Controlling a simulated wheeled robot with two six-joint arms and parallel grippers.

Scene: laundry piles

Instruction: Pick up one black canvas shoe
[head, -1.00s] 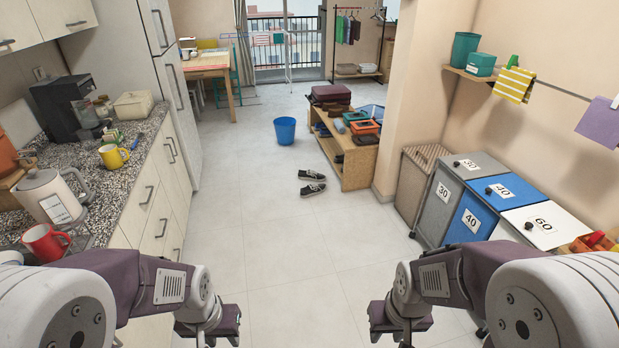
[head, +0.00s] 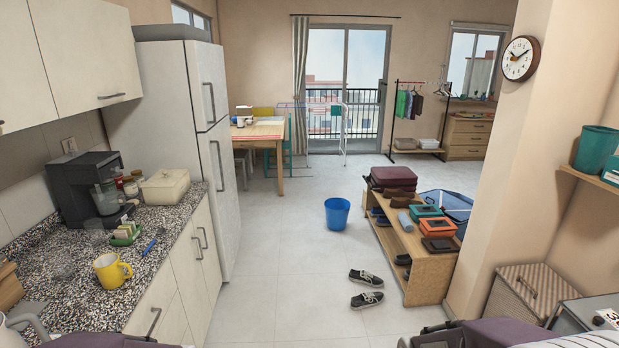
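Two black canvas shoes with pale soles lie on the light tiled floor, left of the wooden shoe bench. The farther shoe (head: 365,277) lies just behind the nearer shoe (head: 367,299). Both rest on their soles and are in plain sight, a short way out from the bench. Only parts of my arms show along the bottom edge. Neither of my grippers is in the picture, and no gripper shows near the shoes.
The wooden bench (head: 428,278) stands right of the shoes, with boxes on top and footwear inside. A blue bin (head: 337,213) stands behind them. A granite counter (head: 60,262) and the fridge (head: 168,140) line the left. A wall corner (head: 497,190) and hamper (head: 524,297) stand right.

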